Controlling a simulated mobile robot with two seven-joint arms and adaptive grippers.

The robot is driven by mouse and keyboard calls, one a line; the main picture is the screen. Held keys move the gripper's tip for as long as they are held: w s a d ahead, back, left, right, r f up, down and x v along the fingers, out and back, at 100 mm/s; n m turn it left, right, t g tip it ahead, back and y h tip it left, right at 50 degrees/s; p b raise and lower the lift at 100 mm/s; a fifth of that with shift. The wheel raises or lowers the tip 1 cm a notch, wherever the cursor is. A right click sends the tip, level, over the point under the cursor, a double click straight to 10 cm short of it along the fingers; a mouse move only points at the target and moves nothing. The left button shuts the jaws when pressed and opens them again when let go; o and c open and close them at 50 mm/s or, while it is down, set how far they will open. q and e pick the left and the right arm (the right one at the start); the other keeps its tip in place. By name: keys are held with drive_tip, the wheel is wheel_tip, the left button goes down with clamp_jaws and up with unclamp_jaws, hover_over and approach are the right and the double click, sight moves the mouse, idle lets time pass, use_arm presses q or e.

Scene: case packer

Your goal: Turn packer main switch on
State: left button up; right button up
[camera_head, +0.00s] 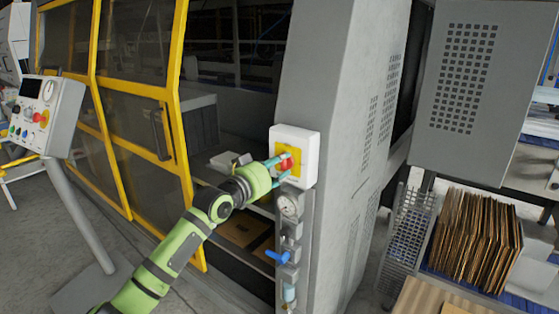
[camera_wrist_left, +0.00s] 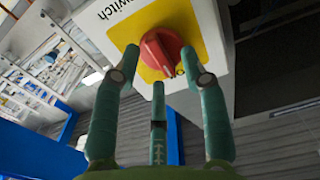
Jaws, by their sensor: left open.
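The packer main switch is a red rotary knob (camera_head: 286,162) on a yellow plate (camera_head: 293,151), set in a white box (camera_head: 308,146) on the grey machine housing. In the left wrist view the red knob (camera_wrist_left: 160,49) sits on its yellow plate (camera_wrist_left: 205,22), with part of the word "switch" on the white box (camera_wrist_left: 95,33). My left gripper (camera_head: 278,169) is open at the knob. In the left wrist view its teal fingers (camera_wrist_left: 155,70) stand on either side of the knob's lower part; whether they touch it is unclear. My right gripper is not in view.
Below the switch box are a pressure gauge (camera_head: 288,205) and a blue valve handle (camera_head: 277,256). A control panel on a post (camera_head: 45,115) stands at left by the yellow-framed guard doors (camera_head: 176,110). Flat cardboard sheets (camera_head: 478,240) stand at right.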

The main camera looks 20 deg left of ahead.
use_arm(q)
drive_tip(key=shift+w+d, duration=0.1)
drive_tip(key=shift+w, duration=0.15)
clamp_jaws()
